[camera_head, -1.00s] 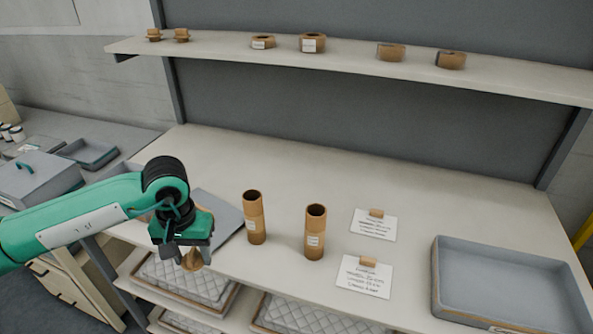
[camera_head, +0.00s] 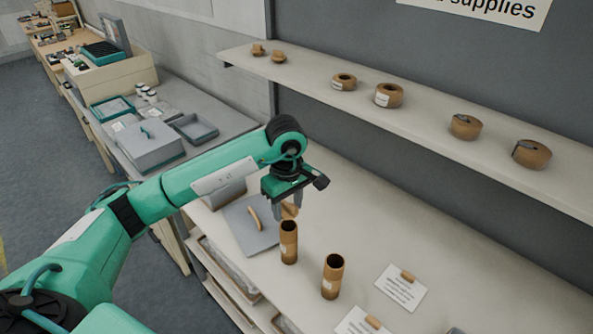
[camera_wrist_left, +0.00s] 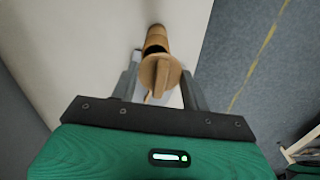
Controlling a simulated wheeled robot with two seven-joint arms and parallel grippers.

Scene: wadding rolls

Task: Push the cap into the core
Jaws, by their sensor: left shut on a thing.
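My left gripper (camera_head: 287,204) is shut on a tan cap (camera_head: 290,211), held just behind and above the left of two upright cardboard cores. That left core (camera_head: 289,243) shows its dark open top; the cap appears apart from it. The right core (camera_head: 332,277) stands nearby, also open at the top. In the left wrist view the cap (camera_wrist_left: 158,74), round with a raised grip, sits between the fingers, and a core (camera_wrist_left: 156,40) shows partly hidden beyond it. My right gripper is not in view.
A grey board (camera_head: 250,232) with a tan strip lies left of the cores. White cards (camera_head: 401,288) lie to their right. The shelf (camera_head: 420,115) above holds rolls and two small caps (camera_head: 258,50). The bench behind the cores is clear.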

